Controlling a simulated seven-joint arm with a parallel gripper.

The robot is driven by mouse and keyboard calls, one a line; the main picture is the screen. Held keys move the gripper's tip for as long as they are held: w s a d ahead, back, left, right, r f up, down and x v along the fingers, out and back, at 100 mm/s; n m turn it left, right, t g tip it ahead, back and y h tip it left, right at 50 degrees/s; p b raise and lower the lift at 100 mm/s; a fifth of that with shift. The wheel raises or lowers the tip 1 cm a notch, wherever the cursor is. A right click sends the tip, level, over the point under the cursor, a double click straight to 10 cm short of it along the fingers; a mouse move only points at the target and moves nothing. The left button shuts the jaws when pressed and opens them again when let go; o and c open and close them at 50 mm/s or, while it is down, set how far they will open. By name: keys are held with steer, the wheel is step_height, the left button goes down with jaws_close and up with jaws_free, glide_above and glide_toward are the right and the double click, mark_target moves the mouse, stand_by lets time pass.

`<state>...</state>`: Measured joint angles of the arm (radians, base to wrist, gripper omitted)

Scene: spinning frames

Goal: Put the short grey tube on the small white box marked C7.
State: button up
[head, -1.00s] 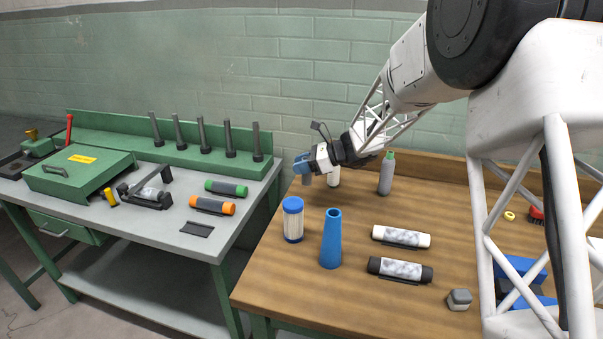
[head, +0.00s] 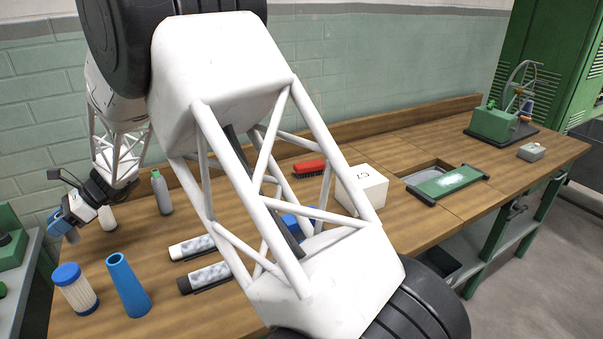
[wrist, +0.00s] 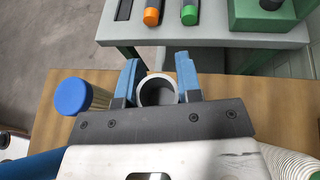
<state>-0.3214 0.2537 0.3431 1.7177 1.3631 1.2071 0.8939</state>
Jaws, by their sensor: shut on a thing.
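My gripper (head: 64,215) is at the left of the head view, above the left end of the wooden bench. Its blue fingers are shut on the short grey tube (wrist: 157,90), one on each side, and the tube's open round end shows in the wrist view. In the head view only a small part of the tube (head: 72,236) shows below the fingers. The small white box (head: 362,190) sits on the bench far to the right of my gripper, partly covered by my arm. A dark marking on its top looks like C7.
Near my gripper stand a blue-capped jar (head: 76,290), a blue cone (head: 128,285) and a grey bottle (head: 161,192). A red brush (head: 309,169) lies left of the box, a green-topped tray (head: 447,182) right of it. My arm hides much of the middle bench.

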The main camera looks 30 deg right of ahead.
steer(key=shift+d, duration=0.1)
steer(key=d+r+m+t+h, duration=0.1)
steer(key=d+r+m+t, duration=0.15)
steer(key=d, duration=1.15)
steer(key=d+r+m+t, duration=0.1)
steer(key=d+m+t, duration=0.25)
steer(key=d, duration=1.15)
steer(key=d+r+m+t+h, duration=0.15)
steer(key=d+t, duration=0.25)
steer(key=d, duration=1)
steer(key=s+d+m+t+h, duration=0.2)
steer(key=s+d, duration=0.5)
steer(key=d, duration=0.4)
steer(key=s+d+r+m+t+h, duration=0.1)
steer(key=s+d+m+t+h, duration=0.1)
steer(key=s+d+m, duration=0.3)
steer(key=s+d+m+t+h, duration=0.1)
steer(key=s+d+m+h, duration=0.2)
steer(key=s+d, duration=0.8)
steer(key=d+h, duration=0.1)
steer(key=d, duration=0.5)
steer(key=shift+s+r+t, duration=0.15)
steer(key=shift+s+t, duration=0.1)
steer(key=shift+t, duration=0.15)
steer(key=shift+w+d, duration=0.1)
steer(key=shift+d, duration=0.05)
